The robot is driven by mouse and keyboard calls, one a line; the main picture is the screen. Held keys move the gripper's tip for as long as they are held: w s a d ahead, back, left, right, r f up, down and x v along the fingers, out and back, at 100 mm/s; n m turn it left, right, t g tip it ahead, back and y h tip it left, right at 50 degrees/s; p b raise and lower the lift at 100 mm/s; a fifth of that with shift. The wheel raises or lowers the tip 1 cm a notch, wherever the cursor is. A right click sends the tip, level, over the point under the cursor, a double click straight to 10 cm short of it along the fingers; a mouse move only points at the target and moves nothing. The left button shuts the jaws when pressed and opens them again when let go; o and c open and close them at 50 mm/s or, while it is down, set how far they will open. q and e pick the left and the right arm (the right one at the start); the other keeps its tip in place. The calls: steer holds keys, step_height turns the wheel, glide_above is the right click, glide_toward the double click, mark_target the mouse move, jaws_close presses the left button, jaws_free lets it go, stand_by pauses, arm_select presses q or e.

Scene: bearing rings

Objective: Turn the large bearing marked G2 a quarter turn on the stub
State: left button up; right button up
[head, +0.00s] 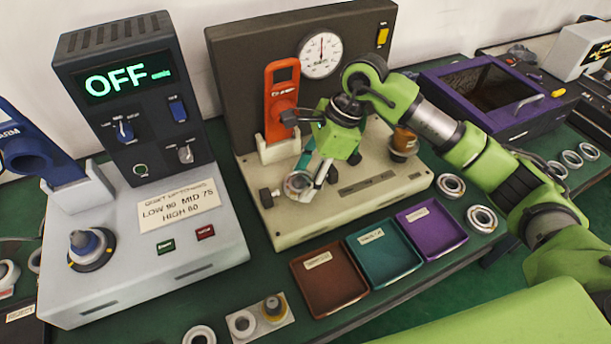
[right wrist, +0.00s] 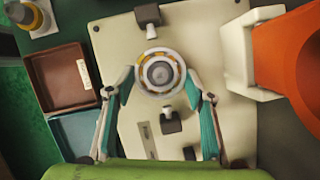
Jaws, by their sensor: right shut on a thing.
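A large bearing (right wrist: 160,72) with a pale ring, a yellowish ball race and a grey centre sits on the cream tester base; it also shows in the head view (head: 297,184). Its G2 mark cannot be read. The stub under it is mostly hidden. My right gripper (right wrist: 160,80) has one finger on either side of the bearing, with the tips at its rim, shut on it. In the head view my right gripper (head: 314,187) reaches down over the bearing from behind and right. My left gripper is not in view.
Dark clamp blocks stand near the bearing on the base (head: 395,188). An orange tool (head: 281,105) stands in a holder behind. Brown (head: 335,290), teal (head: 390,262) and purple (head: 437,240) trays lie in front. A grey heater unit reading OFF (head: 130,80) stands left. Loose bearings lie right.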

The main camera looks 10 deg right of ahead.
steer(key=shift+f, duration=0.15)
steer(key=shift+n+g+b, duration=0.4)
steer(key=shift+n+b, duration=0.5)
steer(key=shift+n, duration=0.2)
steer(key=shift+w+f+n+g+b, duration=0.15)
steer(key=shift+n+g+b, duration=0.25)
steer(key=shift+n+b, duration=0.6)
